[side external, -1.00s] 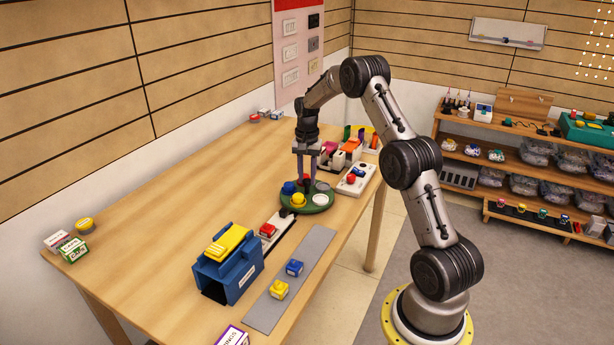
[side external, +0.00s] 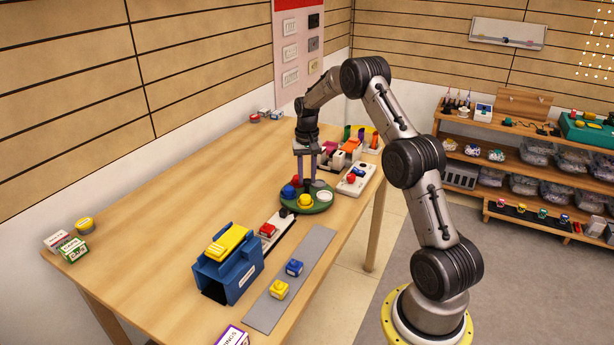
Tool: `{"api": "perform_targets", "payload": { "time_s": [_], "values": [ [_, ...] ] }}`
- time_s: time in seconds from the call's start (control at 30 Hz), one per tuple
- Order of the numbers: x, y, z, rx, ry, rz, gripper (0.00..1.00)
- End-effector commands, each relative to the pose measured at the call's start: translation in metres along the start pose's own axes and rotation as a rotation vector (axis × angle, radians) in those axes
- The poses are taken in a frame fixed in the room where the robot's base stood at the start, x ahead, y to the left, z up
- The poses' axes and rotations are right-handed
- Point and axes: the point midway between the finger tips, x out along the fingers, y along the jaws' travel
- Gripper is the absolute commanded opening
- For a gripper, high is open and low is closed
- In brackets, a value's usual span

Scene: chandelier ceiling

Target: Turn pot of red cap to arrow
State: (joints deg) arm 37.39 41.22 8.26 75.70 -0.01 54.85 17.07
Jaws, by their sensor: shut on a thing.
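A round green turntable (side external: 322,206) stands near the right side of the table. It carries a pot with a red cap (side external: 297,181) at the back left, a blue one (side external: 288,191) at the left, a yellow one (side external: 305,202) at the front and a white round piece (side external: 325,196) at the right. My gripper (side external: 308,182) points straight down over the turntable's middle, its fingers closed on what seems to be its centre knob. The grasped part is mostly hidden by the fingers. I cannot make out an arrow; a small dark piece (side external: 284,212) sits at the turntable's front left edge.
A rail with a red block (side external: 267,230) and a blue box with a yellow top (side external: 228,262) lie in front. The table's left is largely clear.

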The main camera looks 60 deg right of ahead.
Motion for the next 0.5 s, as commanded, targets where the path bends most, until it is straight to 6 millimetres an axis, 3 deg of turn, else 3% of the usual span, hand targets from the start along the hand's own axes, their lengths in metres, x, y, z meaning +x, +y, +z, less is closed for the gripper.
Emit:
{"api": "perform_targets", "payload": {
  "time_s": [0.5],
  "values": [
    [-0.0018, 0.0000, -0.0010, -0.259, 0.004, -0.001, 0.00]
  ]
}}
